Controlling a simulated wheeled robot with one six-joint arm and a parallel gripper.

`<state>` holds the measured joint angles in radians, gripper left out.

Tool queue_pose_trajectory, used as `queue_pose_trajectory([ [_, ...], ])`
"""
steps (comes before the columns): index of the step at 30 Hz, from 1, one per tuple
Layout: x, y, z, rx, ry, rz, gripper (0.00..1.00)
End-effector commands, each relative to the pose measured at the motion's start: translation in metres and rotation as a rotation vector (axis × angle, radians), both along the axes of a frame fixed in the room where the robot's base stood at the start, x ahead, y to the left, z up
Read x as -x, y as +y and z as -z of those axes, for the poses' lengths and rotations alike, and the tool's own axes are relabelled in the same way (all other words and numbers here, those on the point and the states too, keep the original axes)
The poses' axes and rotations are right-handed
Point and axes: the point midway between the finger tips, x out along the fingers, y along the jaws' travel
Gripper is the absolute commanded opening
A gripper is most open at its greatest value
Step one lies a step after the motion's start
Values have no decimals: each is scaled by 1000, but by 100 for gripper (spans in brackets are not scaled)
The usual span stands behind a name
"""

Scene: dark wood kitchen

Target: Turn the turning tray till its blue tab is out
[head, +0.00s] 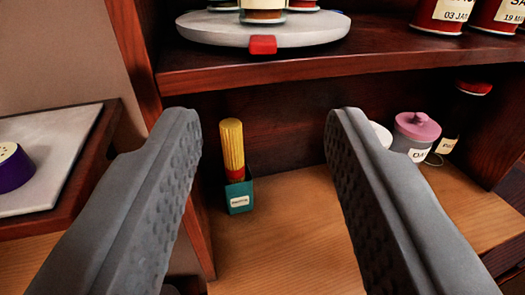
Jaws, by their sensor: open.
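The turning tray (212,32) is a round pale grey disc on the dark wood shelf at the top of the head view. A red tab (263,44) sticks out from its front rim, facing me. Jars stand on the tray, cut off by the top edge of the picture. The fingertips appear below the shelf edge in the picture, apart from the tray.
Red jars (442,14) stand at the shelf's right. Below are a teal box (240,197) holding yellow sticks, a pink-lidded jar (417,126) and a dark bottle (467,110). A grey slab (65,135) with a purple object (14,168) is at left. The shelf edge (330,66) juts out.

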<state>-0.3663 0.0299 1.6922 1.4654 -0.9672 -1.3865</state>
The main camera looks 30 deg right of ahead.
Motion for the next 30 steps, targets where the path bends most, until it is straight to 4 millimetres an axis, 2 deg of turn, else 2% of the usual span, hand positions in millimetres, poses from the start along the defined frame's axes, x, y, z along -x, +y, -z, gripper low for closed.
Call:
queue_pose_trajectory([
  [3,18,13,-1,1,-1,-3,42],
  [9,37,25,-1,1,-1,-1,42],
  [21,43,29,0,0,0,1,42],
  [23,43,29,0,0,0,1,32],
  [27,43,28,0,-1,-1,1,4],
  [28,42,28,0,-4,-1,-1,0],
  [30,40,23,2,-26,-2,-11,0],
])
